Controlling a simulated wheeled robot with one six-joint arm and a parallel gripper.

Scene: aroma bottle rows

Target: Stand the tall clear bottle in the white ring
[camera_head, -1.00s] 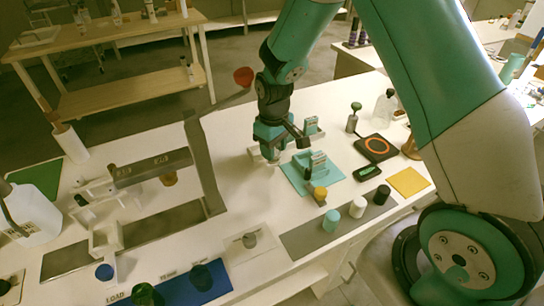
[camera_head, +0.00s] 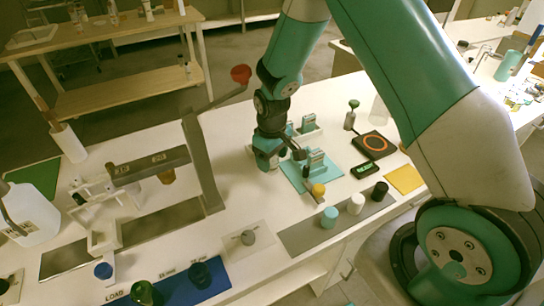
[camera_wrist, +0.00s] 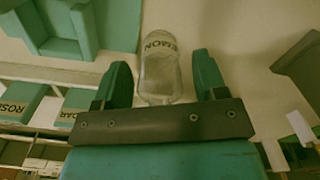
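A clear bottle (camera_wrist: 160,75) with a label reading "EMON" shows in the wrist view, between the two fingers of my gripper (camera_wrist: 160,85). A narrow gap shows on each side of it, so the fingers are open around it and not closed on it. In the head view my gripper (camera_head: 268,158) is low over the white table, left of the teal holder, and hides the bottle. Another clear bottle (camera_head: 380,108) stands at the back right. I cannot make out a white ring for certain; a white open-topped holder (camera_head: 104,241) stands at the left.
The teal mat (camera_head: 296,176) with its holder is just right of my gripper. Yellow, teal, white and black-topped bottles stand in front of it. A grey slanted post (camera_head: 203,165) rises at the left. A blue mat (camera_head: 182,290) lies at the front.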

